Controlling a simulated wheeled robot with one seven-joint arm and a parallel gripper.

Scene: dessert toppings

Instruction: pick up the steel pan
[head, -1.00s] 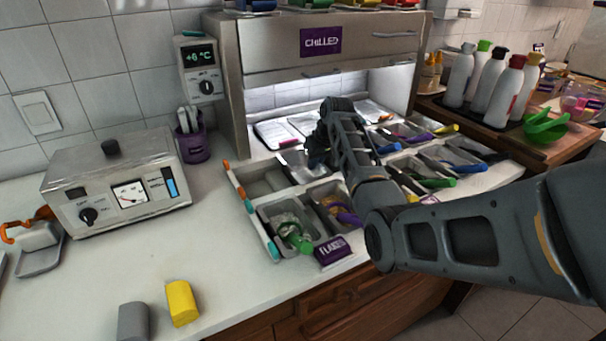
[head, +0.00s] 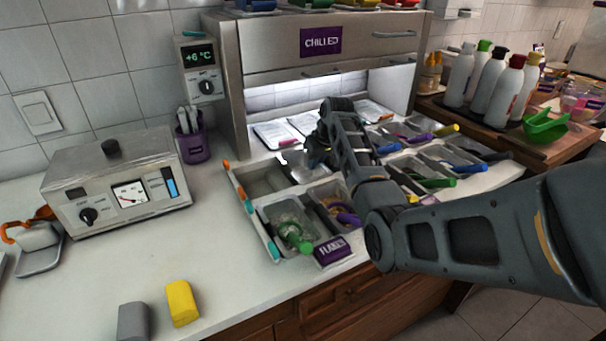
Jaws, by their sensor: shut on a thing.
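The steel pan (head: 298,168) is a shiny metal pan at the back of the topping rack, under the chilled cabinet. My gripper (head: 316,158) is at its right side and shut on it. My arm hides the pan's right part and most of the fingers. The pan's far left rim shows a bright edge. I cannot tell how far it is clear of the rack.
An empty rack bay (head: 258,180) lies left of the pan. Tubs with a green scoop (head: 294,236) and a purple scoop (head: 346,214) stand in front. The chilled cabinet (head: 240,90) rises close behind. Bottles (head: 490,75) stand at right.

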